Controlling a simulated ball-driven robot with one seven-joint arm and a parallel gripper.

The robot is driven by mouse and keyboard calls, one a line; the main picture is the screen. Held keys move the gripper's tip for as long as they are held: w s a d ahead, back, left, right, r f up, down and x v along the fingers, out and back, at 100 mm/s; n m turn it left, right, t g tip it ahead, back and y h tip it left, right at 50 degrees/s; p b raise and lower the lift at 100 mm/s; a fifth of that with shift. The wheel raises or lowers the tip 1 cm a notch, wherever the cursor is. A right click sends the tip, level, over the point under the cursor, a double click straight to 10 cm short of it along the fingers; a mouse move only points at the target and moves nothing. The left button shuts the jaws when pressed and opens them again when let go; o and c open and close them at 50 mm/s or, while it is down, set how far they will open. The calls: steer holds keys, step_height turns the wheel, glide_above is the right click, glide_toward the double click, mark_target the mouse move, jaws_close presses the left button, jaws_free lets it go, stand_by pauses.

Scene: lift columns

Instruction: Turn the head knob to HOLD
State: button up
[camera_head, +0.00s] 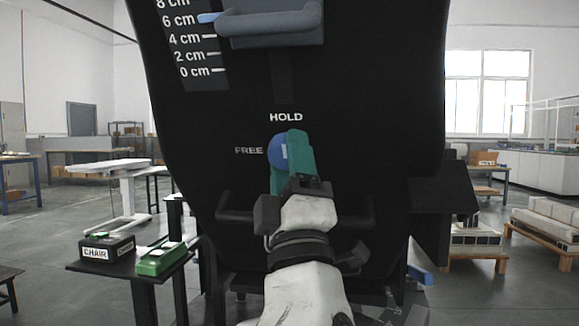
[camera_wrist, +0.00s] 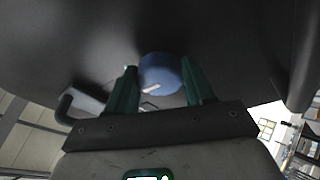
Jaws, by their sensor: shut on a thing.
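The blue head knob (camera_head: 278,152) sits on the black chair back panel (camera_head: 370,120), below the white word HOLD (camera_head: 286,117) and right of the dimmer word FREE (camera_head: 248,151). My gripper (camera_head: 289,153) has its teal fingers around the knob and covers its right part. In the wrist view the knob (camera_wrist: 160,70) sits between the two teal fingers, which are shut on it. A short pale mark slants across the knob's lower part there. The mark is not visible in the head view, so I cannot tell which word it points to.
A grey block with a blue pointer (camera_head: 208,18) is above, at about 6 cm on the scale. Dark handles (camera_head: 236,217) flank my wrist. A small stand at lower left holds a CHAIR box (camera_head: 107,249) and a green box (camera_head: 160,259). Pallets stand at right.

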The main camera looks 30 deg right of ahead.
steer(key=o, duration=1)
steer(key=shift+o, duration=0.2)
steer(key=shift+f, duration=0.15)
steer(key=b+v, duration=0.2)
steer(key=v, duration=0.8)
steer(key=shift+s+f+b, duration=0.2)
steer(key=shift+s+b, duration=0.05)
steer(key=shift+b, duration=0.05)
